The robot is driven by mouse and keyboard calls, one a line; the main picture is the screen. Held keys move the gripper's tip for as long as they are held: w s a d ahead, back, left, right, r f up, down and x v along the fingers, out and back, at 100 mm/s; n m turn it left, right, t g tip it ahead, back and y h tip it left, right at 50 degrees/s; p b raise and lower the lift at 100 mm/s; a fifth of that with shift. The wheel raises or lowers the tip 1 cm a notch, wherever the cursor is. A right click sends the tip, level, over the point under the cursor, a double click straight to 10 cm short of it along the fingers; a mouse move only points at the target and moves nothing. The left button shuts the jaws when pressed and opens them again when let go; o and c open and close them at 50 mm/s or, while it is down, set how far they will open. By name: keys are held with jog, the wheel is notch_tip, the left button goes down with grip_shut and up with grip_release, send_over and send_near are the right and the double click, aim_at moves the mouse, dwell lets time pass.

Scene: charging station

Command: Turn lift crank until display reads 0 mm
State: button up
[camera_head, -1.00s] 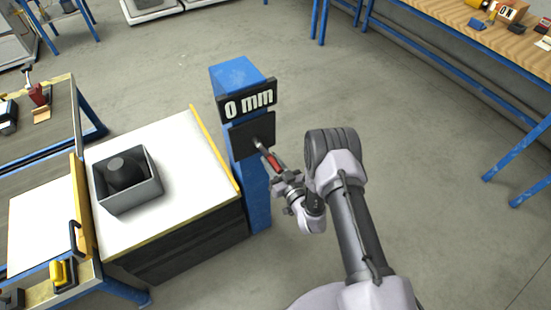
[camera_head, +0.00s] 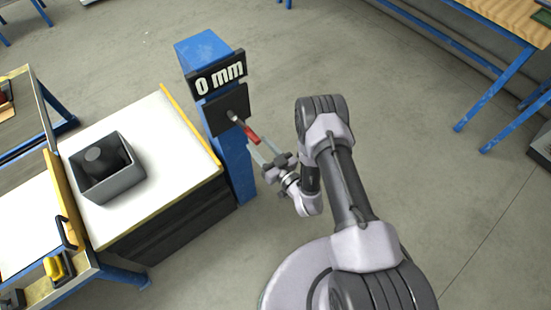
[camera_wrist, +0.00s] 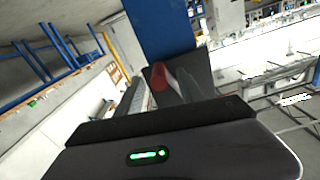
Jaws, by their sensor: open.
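The lift crank has a red handle (camera_head: 251,135) on a metal arm, mounted on the dark plate (camera_head: 225,108) of a blue post (camera_head: 237,165). The display (camera_head: 217,78) above it reads 0 mm. My gripper (camera_head: 259,148) is open, its fingers pointing toward the crank handle, and holds nothing. In the wrist view the red handle (camera_wrist: 158,76) shows ahead of the gripper, partly beside a blurred finger. Whether a finger still touches the handle I cannot tell.
A white-topped lift table (camera_head: 150,130) with a grey bin (camera_head: 110,188) holding a dark object stands left of the post. A workbench (camera_head: 510,15) is at the upper right. Floor right of my arm is clear.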

jog(key=p+v, duration=0.2)
jog(key=v, duration=0.8)
jog(key=shift+s+d, duration=0.15)
